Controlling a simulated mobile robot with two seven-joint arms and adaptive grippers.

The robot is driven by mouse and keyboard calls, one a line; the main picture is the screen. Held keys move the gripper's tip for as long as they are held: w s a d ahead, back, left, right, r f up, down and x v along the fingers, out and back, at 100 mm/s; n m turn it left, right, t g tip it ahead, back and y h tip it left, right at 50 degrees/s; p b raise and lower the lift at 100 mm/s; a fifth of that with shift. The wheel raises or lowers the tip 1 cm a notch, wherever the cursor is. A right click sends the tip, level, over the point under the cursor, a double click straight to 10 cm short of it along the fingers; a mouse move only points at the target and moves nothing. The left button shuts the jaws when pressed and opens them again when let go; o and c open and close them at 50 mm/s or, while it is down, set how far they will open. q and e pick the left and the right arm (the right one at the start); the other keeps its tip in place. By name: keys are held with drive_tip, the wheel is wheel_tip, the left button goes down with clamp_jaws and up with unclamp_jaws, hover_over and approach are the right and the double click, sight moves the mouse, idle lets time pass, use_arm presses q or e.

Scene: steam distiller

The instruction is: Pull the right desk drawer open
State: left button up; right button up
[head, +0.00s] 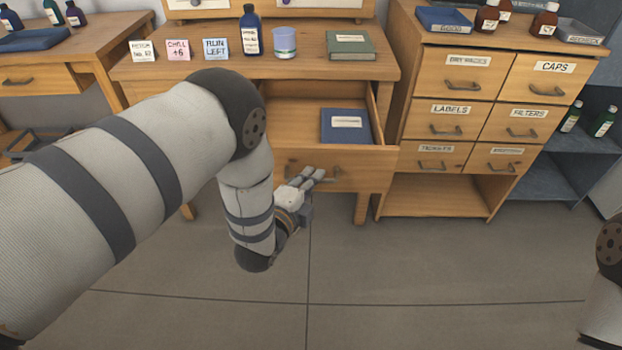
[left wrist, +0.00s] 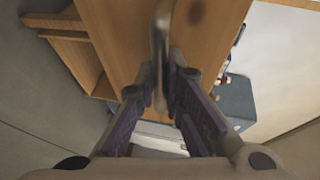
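The desk (head: 300,66) stands in front of me in the head view. Its right drawer (head: 364,168) is pulled out, and a dark blue book with a white label (head: 346,126) lies inside it. My left gripper (head: 318,177) is at the drawer's front. In the left wrist view the metal drawer handle (left wrist: 160,38) runs between the fingertips of my left gripper (left wrist: 164,82), which are closed around it. The wooden drawer front (left wrist: 118,35) is just beyond. My forearm hides the desk's left part in the head view. My right gripper is out of view.
A wooden cabinet with labelled drawers (head: 462,103) stands right of the desk. On the desktop are a blue bottle (head: 251,30), a beaker (head: 284,43), a green book (head: 350,44) and note cards (head: 178,50). The tiled floor (head: 420,265) in front is clear.

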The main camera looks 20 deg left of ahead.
use_arm(q)
drive_tip(key=shift+o, duration=0.6)
drive_tip(key=v, duration=1.2)
drive_tip(key=s+a+f+n+g+y+p, duration=0.1)
drive_tip(key=s+a+f+n+g, duration=0.1)
drive_tip(key=s+f+n+g, duration=0.35)
drive_tip(key=s+a+f+n+g+y, duration=0.1)
drive_tip(key=s+f+n+g, duration=0.15)
drive_tip(key=s, duration=0.65)
drive_tip(key=s+a+f+n+g+p, duration=0.1)
drive_tip(key=s+a+f+n+g, duration=0.1)
drive_tip(key=s+f+n+g, duration=0.4)
drive_tip(key=s+r+n+g, duration=0.2)
drive_tip(key=s, duration=0.6)
drive_tip(key=s+r+n+g, duration=0.2)
drive_tip(key=s+n, duration=0.1)
drive_tip(key=s, duration=0.5)
drive_tip(key=shift+s+p, duration=0.2)
drive_tip(key=shift+p, duration=0.1)
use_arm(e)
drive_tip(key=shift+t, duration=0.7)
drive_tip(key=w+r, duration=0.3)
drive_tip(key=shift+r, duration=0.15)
use_arm(q)
drive_tip(key=shift+d+r, duration=0.1)
